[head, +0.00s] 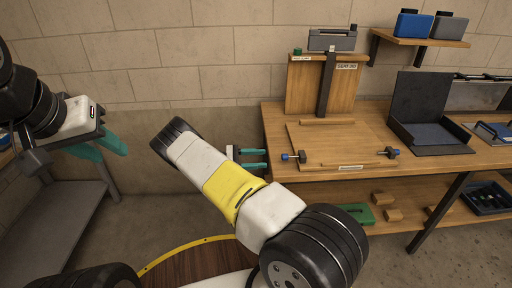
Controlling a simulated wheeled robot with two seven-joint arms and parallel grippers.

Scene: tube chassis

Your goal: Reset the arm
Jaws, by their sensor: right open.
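My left gripper (108,147) is at the left, held in the air in front of the wall. Its teal fingers are seen at a slant and overlap, so I cannot tell how far apart they are. My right arm, with white and yellow links, crosses the middle of the view. My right gripper (266,158) shows behind it, its two teal fingers apart and pointing right toward the bench's left edge. Nothing shows between them.
The wooden bench (285,172) carries a flat board (340,139) with two dark knobbed parts (294,156) (389,152), an upright panel (303,88) and an open black case (430,137). A lower shelf holds wooden blocks (383,198) and a green piece (357,213). A grey table (85,200) stands at the left.

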